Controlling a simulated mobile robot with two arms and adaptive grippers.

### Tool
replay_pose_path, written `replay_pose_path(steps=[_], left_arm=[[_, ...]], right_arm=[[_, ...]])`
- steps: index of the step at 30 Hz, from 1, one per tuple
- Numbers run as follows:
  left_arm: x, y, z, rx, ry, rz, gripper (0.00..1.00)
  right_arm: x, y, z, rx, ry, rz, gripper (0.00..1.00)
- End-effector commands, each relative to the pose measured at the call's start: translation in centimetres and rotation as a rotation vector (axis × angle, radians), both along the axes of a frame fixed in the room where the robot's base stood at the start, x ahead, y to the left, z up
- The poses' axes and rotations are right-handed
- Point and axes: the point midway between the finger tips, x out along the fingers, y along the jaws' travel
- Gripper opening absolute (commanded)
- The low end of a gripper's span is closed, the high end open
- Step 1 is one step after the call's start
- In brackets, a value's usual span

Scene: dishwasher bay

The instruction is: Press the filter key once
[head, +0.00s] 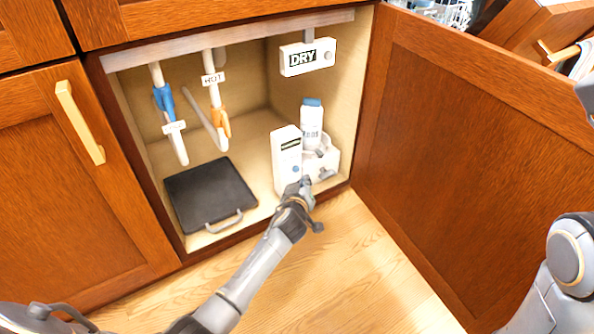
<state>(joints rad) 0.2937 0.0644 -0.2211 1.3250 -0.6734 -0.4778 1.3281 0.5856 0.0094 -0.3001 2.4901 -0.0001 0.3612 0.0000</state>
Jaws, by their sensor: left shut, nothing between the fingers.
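A white upright unit (287,165) stands on the cabinet floor at the right, with a dark display strip near its top. My left gripper (302,183) is shut and empty. The lower right part of the unit is hidden behind the gripper. My right gripper is not in view; only part of my right arm shows.
A blue-capped white bottle (311,125) stands in a white holder (331,160) beside the unit. A black tray (210,194) lies left. Pipes with a blue valve (163,98) and an orange valve (222,122) hang behind. A DRY box (307,57) hangs above. The open door (460,140) bounds the right.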

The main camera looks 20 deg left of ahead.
Motion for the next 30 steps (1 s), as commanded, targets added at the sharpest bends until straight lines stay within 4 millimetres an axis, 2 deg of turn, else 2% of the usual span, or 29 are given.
replay_pose_path(steps=[10, 30], left_arm=[[-2.0, -2.5, 0.0, 0.0, 0.0, 0.001, 0.0], [-2.2, -2.7, 0.1, 0.001, 0.0, 0.001, 0.0]], right_arm=[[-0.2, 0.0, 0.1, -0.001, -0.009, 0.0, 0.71], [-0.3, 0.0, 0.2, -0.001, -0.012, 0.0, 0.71]])
